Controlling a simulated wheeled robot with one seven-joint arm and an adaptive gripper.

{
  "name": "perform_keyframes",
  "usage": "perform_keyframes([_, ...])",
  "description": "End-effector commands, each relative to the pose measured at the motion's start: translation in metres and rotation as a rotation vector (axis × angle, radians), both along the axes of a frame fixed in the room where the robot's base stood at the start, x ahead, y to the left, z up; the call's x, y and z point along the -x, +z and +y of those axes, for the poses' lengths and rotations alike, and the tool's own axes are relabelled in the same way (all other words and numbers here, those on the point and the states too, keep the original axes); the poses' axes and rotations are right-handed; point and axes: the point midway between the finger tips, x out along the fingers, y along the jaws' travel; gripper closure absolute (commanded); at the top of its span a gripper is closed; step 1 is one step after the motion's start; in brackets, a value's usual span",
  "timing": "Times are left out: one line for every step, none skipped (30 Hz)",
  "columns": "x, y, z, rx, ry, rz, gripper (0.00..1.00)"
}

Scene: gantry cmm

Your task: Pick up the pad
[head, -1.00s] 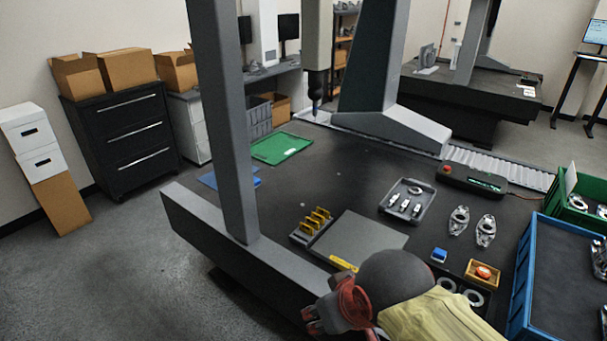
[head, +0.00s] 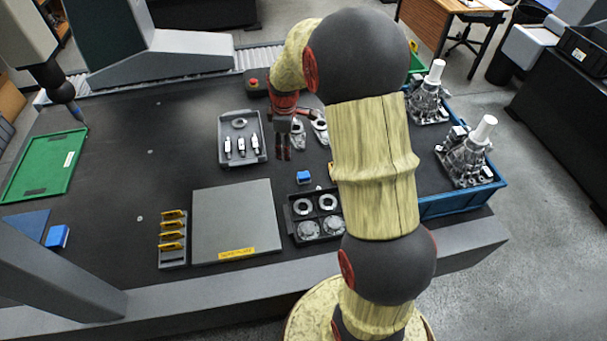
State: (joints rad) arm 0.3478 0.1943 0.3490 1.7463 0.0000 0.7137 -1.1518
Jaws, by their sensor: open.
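No thing is plainly marked as the pad. A small blue block (head: 303,178), which may be it, lies on the dark table right of the grey plate and above the black parts tray. Another blue block (head: 57,236) lies at the far left beside a flat blue sheet (head: 28,224). My gripper (head: 283,154) is open and empty, pointing down over the table between the grey tray and the silver parts. It is above and slightly left of the nearer blue block in the picture, apart from it. My arm hides part of the table to its right.
The grey tray (head: 223,151) holds small parts; silver parts (head: 298,137) lie beside it. The grey plate (head: 237,215), yellow-piece rack (head: 172,258) and black ring tray (head: 293,226) are nearer. A blue crate (head: 455,205) stands right. The left middle of the table is clear.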

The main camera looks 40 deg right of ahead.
Motion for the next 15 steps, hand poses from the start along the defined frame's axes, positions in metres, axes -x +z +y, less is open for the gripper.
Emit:
perform_keyframes([-0.004, -0.019, -0.015, -0.003, 0.030, 0.027, 0.48])
perform_keyframes([-0.007, -0.031, -0.022, -0.004, 0.055, 0.039, 0.48])
perform_keyframes([-0.010, -0.046, -0.033, -0.005, 0.088, 0.053, 0.48])
perform_keyframes([-0.011, -0.058, -0.039, -0.005, 0.113, 0.063, 0.48])
perform_keyframes([-0.012, -0.070, -0.046, -0.007, 0.135, 0.073, 0.48])
perform_keyframes([-0.013, -0.085, -0.055, -0.009, 0.164, 0.085, 0.48])
perform_keyframes([-0.013, -0.095, -0.060, -0.012, 0.185, 0.094, 0.48])
perform_keyframes([-0.013, -0.105, -0.065, -0.014, 0.204, 0.102, 0.48])
perform_keyframes([-0.013, -0.117, -0.072, -0.016, 0.227, 0.108, 0.48])
perform_keyframes([-0.012, -0.125, -0.076, -0.018, 0.243, 0.114, 0.48])
perform_keyframes([-0.012, -0.132, -0.079, -0.019, 0.258, 0.119, 0.48])
perform_keyframes([-0.011, -0.141, -0.083, -0.022, 0.275, 0.124, 0.48])
perform_keyframes([-0.010, -0.146, -0.086, -0.023, 0.285, 0.127, 0.48])
perform_keyframes([-0.009, -0.151, -0.088, -0.025, 0.293, 0.130, 0.48])
perform_keyframes([-0.009, -0.155, -0.090, -0.025, 0.303, 0.133, 0.48])
